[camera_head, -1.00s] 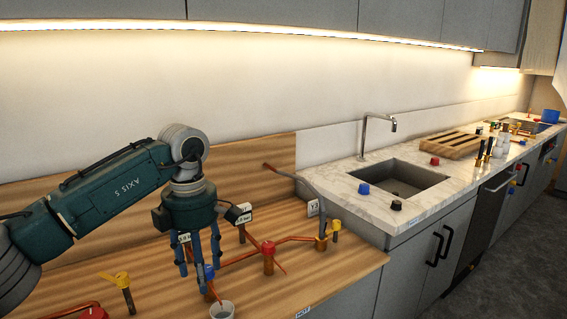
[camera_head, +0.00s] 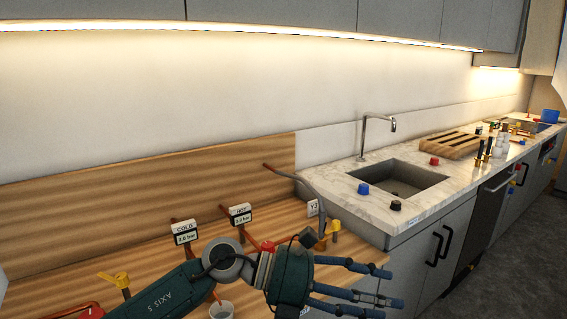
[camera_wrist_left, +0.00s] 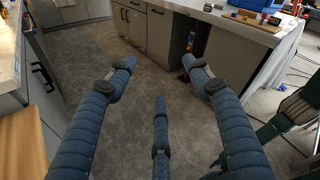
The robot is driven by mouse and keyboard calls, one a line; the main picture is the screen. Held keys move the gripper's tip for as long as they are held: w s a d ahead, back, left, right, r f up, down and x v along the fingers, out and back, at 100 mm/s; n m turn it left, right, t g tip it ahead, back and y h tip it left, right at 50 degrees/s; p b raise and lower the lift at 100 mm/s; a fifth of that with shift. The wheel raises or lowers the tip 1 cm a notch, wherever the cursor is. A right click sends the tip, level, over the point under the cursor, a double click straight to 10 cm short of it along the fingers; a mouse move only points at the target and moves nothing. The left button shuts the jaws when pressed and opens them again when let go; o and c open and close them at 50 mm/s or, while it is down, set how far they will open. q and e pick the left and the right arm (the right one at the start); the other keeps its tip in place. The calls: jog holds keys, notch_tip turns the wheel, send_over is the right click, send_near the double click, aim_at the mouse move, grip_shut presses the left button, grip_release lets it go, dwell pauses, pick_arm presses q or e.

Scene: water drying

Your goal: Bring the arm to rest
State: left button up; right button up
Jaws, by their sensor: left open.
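My left gripper (camera_head: 362,287) is low in the middle of the head view, at the front edge of the wooden counter (camera_head: 90,262). Its blue fingers are spread, empty, and point to the right. In the left wrist view the open fingers (camera_wrist_left: 160,85) have only the grey floor and cabinets beyond them. My left arm comes in from the bottom left and hides part of the copper pipework. My right gripper is in neither view.
COLD (camera_head: 185,232) and HOT (camera_head: 240,214) gauges stand behind the arm. A yellow-handled valve (camera_head: 122,282) is at the left. The sink (camera_head: 398,178) lies to the right. The floor (camera_wrist_left: 130,120) is clear beyond the fingers.

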pick_arm(q)
notch_tip(320, 180, up, 8)
jog(key=w+n+t+h, duration=0.2)
jog(key=n+t+h, duration=0.35)
jog(key=n, duration=0.25)
jog(key=w+a+f+n+t+y, duration=0.1)
jog(key=w+a+n+t+y, duration=0.3)
jog(key=a+n+t, duration=0.5)
jog(key=w+a+f+n+t+y, duration=0.2)
jog(key=w+a+n+t+y, duration=0.3)
jog(key=n, duration=0.6)
jog(key=s+a+f+n+g+y, duration=0.35)
jog(key=a+f+n+y, duration=0.9)
jog(key=f, duration=0.75)
jog(key=s+a+f+n+g, duration=0.2)
jog(key=s+a+f+g, duration=0.15)
jog(key=s+f, duration=0.45)
jog(key=s+a+f+n+g, duration=0.25)
jog(key=s+f+g, duration=0.2)
jog(key=s, duration=0.65)
jog(key=s+a+f+n+g, duration=0.2)
jog(key=s+a+f+g, duration=0.15)
jog(key=s+f, duration=0.5)
notch_tip(320, 180, down, 23)
jog(key=s, duration=0.3)
jog(key=s+a+f+m+g, duration=0.1)
jog(key=s+a+f+g, duration=0.1)
jog(key=s+f, duration=1.5)
jog(key=shift+s+a+f, duration=0.15)
jog(key=shift+a, duration=0.55)
